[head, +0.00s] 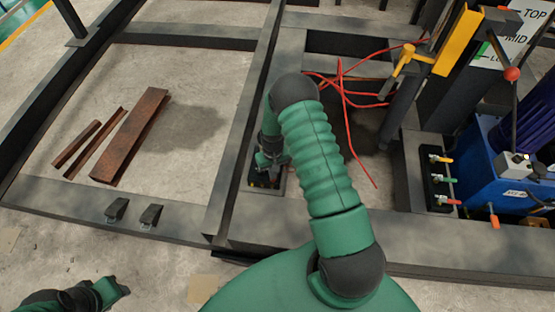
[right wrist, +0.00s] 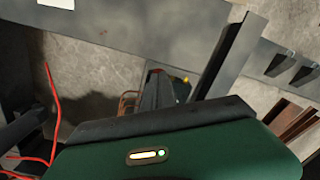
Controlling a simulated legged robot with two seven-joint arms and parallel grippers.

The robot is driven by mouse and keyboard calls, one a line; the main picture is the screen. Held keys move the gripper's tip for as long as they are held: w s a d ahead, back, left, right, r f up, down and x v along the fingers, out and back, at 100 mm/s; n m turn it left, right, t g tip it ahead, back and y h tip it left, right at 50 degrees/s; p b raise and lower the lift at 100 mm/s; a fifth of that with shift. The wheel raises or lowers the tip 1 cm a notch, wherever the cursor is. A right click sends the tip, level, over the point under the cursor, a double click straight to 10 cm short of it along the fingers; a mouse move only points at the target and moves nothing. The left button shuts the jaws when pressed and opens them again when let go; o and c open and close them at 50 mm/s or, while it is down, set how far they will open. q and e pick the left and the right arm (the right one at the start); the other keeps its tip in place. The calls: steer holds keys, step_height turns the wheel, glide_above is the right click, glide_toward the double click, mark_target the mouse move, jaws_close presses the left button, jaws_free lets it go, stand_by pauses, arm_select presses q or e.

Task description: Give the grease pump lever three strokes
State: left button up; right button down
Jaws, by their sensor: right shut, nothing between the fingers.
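A dark lever with a red ball knob (head: 512,74) stands up beside the blue unit at the right in the head view. I cannot tell whether it is the grease pump lever. My right gripper (head: 268,163) is shut and empty, pointing down over a small dark fixture (head: 264,181) on the steel frame. Whether it touches the fixture is unclear. In the right wrist view the green housing hides most of the gripper; a dark part (right wrist: 163,90) shows beyond it. My left arm's end (head: 75,298) is at the lower left, its fingers not clear.
A blue unit (head: 482,187) and a valve panel (head: 438,180) with coloured handles stand right. Red hoses (head: 345,100) lie inside the frame. A yellow-handled post (head: 404,62) stands behind. Rusty steel pieces (head: 132,135) lie left; two black wedges (head: 117,208) sit on the front beam.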

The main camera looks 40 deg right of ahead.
steer(key=shift+f, duration=0.1)
steer(key=shift+s+a+f, duration=0.2)
steer(key=shift+a+f, duration=0.1)
steer(key=shift+f, duration=0.3)
steer(key=shift+s+a+f+b, duration=0.3)
steer(key=shift+f+b, duration=0.1)
steer(key=shift+f, duration=0.1)
steer(key=shift+s+a+f, duration=0.15)
steer(key=shift+a+f, duration=0.1)
steer(key=shift+f, duration=0.35)
steer(key=shift+b, duration=0.3)
